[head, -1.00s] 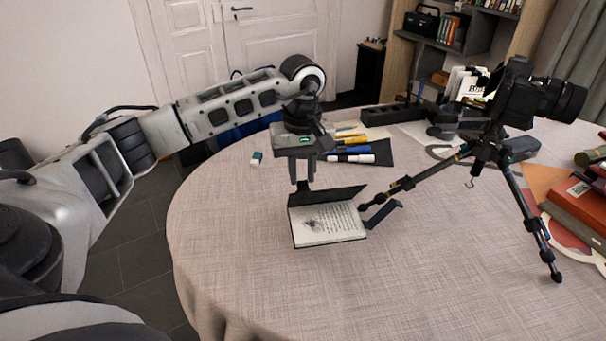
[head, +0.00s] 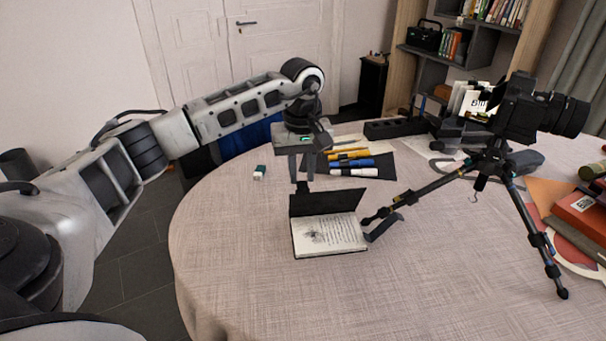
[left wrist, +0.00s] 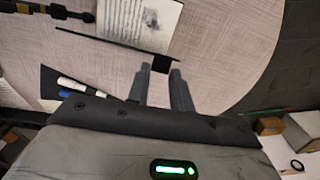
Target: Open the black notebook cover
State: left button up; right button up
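The notebook (head: 330,237) lies on the table with its white pages showing. Its black cover (head: 326,203) stands raised along the far side of the pages, tilted slightly back. In the left wrist view, the pages (left wrist: 135,15) show and the cover (left wrist: 118,43) is nearly edge-on. My left gripper (head: 301,186) points down at the cover's left end, its tips partly hidden behind it. In the left wrist view, its two fingers (left wrist: 160,70) are apart with a small dark patch between the tips; contact with the cover is unclear. My right gripper is not in view.
A tripod (head: 487,170) with a camera (head: 530,103) stands to the right, one leg's foot close to the notebook. Several markers (head: 350,162) lie behind, and a small eraser-like block (head: 260,172) to the left. The front of the table (head: 400,300) is clear.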

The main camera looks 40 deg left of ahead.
pick_arm(q)
jog(key=shift+w+a+r, duration=0.2)
jog(key=shift+w+a, duration=0.7)
jog(key=shift+a, duration=0.05)
grip_shut()
jog(key=shift+w+a, duration=0.1)
jog(key=shift+a, duration=0.1)
jog(key=shift+w+a, duration=0.7)
jog(key=shift+w+a+f+b, duration=0.2)
jog(key=shift+w+a+b, duration=0.1)
jog(key=shift+w+a, duration=0.45)
jog(key=shift+w+a+f+b, duration=0.2)
jog(key=shift+w+a+b, duration=0.05)
jog(key=shift+w+a, duration=0.5)
jog(key=shift+a, duration=0.15)
